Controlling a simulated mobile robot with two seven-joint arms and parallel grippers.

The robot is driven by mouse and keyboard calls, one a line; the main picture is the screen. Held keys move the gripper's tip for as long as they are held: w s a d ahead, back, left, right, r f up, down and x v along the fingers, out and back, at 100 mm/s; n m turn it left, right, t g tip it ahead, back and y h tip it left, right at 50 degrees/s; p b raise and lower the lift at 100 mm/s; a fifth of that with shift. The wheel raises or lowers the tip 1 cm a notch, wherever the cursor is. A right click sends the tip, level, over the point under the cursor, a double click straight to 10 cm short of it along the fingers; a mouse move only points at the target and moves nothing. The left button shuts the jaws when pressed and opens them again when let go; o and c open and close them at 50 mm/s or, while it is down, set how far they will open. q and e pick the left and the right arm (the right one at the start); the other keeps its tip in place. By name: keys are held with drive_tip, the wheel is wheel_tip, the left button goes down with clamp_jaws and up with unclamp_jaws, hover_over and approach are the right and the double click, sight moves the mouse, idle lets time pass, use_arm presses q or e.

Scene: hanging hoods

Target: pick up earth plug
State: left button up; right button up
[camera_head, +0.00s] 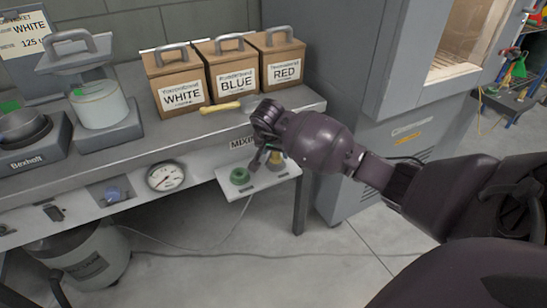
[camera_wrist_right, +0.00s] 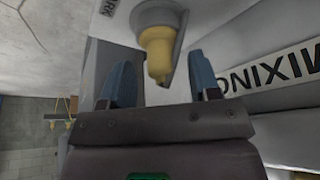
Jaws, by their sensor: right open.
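A small white shelf (camera_head: 285,175) sticks out below the bench edge. On it are a round green piece (camera_head: 240,176) and a yellow piece (camera_head: 277,158), partly hidden by my right gripper. In the right wrist view a yellow plug-like piece (camera_wrist_right: 157,50) with a grey collar lies just beyond and between the fingertips. I cannot read a label that names the earth plug. My right gripper (camera_wrist_right: 163,84) has its two blue-grey fingers apart and holds nothing. In the head view the right gripper (camera_head: 263,158) points down at the shelf. My left gripper is out of view.
Boxes marked WHITE (camera_head: 182,95), BLUE (camera_head: 236,80) and RED (camera_head: 283,72) stand on the bench (camera_head: 200,126). A yellow-handled tool (camera_head: 222,107) lies before them. A bench leg (camera_head: 300,205) and grey cabinet (camera_head: 375,150) stand close by. Floor below is mostly clear.

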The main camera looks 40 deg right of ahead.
drive_tip(key=shift+w+d+f, duration=0.15)
drive_tip(key=shift+f, duration=0.5)
drive_tip(key=shift+d, duration=0.1)
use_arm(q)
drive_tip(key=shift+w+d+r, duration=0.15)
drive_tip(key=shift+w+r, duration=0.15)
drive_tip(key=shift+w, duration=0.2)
use_arm(e)
drive_tip(key=shift+c, duration=0.2)
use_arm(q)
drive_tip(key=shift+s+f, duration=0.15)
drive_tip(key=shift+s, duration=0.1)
use_arm(e)
drive_tip(key=c, duration=1)
drive_tip(key=shift+r, duration=0.1)
drive_tip(key=shift+w+r, duration=0.1)
drive_tip(key=shift+r, duration=0.15)
use_arm(q)
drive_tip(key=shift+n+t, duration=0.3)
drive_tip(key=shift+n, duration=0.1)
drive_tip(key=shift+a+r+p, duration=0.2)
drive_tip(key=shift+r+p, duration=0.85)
drive_tip(key=shift+p, duration=0.35)
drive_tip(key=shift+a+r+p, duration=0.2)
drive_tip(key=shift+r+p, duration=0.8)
drive_tip(key=shift+p, duration=0.4)
use_arm(e)
wheel_tip(320, 180, up, 24)
drive_tip(key=shift+r, duration=0.2)
